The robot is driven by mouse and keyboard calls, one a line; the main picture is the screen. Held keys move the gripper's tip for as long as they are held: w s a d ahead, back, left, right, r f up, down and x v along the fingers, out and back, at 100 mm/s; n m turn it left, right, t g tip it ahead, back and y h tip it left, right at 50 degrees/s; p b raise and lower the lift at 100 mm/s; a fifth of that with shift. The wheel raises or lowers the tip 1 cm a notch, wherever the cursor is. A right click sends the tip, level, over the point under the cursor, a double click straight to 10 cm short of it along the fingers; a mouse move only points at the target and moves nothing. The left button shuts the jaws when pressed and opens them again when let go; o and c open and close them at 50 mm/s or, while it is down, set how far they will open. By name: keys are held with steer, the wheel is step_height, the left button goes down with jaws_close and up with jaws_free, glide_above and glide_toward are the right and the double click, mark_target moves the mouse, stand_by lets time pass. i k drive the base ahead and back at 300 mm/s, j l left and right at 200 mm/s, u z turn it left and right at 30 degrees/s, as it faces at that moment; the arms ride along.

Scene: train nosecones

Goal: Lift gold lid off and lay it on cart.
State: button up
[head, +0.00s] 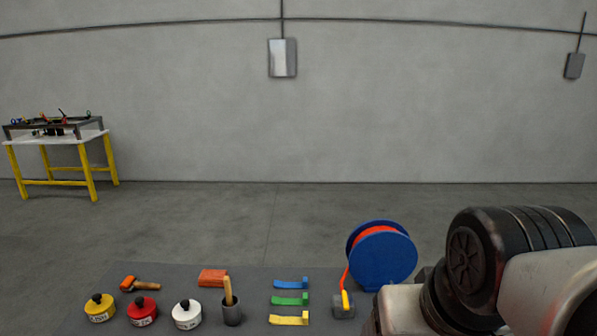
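A round yellow-gold pot (99,312) with a black knob on top and a pale label on its side stands at the front left of the dark grey cart top (250,290). Its gold top appears to be in place; I cannot make out a seam between lid and pot. My arm fills the lower right of the head view, far to the right of the gold pot. My gripper is not in view, so I cannot see whether it holds anything.
Beside the gold pot stand a red pot (142,313) and a white pot (187,316). A dark cup (231,313) with a wooden handle, colored clips (291,300) and a blue reel (382,256) stand further right. A yellow-legged table (60,141) is far left.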

mark_target(99, 303)
steer(key=k+j+u, duration=0.1)
steer(key=u, duration=0.4)
steer(key=j+u, duration=0.15)
steer(key=u, duration=0.35)
steer(key=k+j+u, duration=0.15)
steer(key=u, duration=0.35)
steer(key=i+j+z, duration=0.3)
steer(key=j, duration=0.25)
steer(key=i+j+z, duration=0.35)
steer(key=j, duration=0.35)
steer(key=i+j+z, duration=0.3)
steer(key=j, duration=0.45)
steer(key=i+j+z, duration=0.2)
steer(key=j, duration=0.2)
